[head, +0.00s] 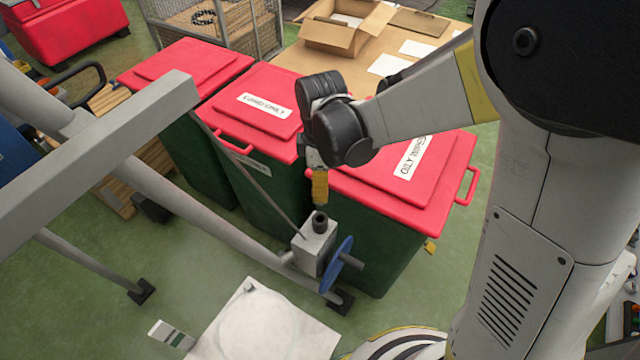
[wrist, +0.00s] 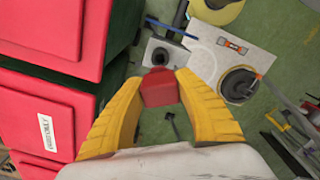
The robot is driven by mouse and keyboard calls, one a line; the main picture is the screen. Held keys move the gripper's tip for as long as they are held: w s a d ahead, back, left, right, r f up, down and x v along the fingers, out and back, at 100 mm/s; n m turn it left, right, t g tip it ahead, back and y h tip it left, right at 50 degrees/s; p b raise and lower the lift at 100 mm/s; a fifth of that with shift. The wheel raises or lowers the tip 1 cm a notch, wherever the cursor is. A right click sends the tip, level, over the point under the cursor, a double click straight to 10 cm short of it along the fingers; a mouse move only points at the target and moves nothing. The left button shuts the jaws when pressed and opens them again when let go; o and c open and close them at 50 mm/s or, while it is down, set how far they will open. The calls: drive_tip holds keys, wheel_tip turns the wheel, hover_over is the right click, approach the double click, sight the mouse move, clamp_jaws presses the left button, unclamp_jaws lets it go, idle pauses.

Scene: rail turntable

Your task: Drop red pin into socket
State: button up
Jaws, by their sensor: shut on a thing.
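My gripper (head: 320,200) points down with its yellow fingers just above the grey block (head: 312,250). A dark round socket (head: 320,222) stands on top of that block. In the wrist view my gripper (wrist: 160,84) is shut on the red pin (wrist: 160,90), which sits between the two fingers. The gap between pin and socket is too small to judge.
A blue disc (head: 338,264) sits on the block's right side. Grey rail tubes (head: 215,228) run in from the left. Green bins with red lids (head: 262,100) stand close behind my gripper. A white plate (head: 235,300) lies on the green floor in front.

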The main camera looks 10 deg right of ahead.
drive_tip(key=shift+f+b, duration=2.5)
drive_tip(key=shift+f, duration=0.45)
drive_tip(key=shift+f+b, duration=2.85)
drive_tip(key=o, duration=1.3)
drive_tip(key=shift+r, duration=0.1)
drive_tip(key=shift+r, duration=0.1)
wheel_tip(320, 180, up, 12)
drive_tip(key=shift+f, duration=0.1)
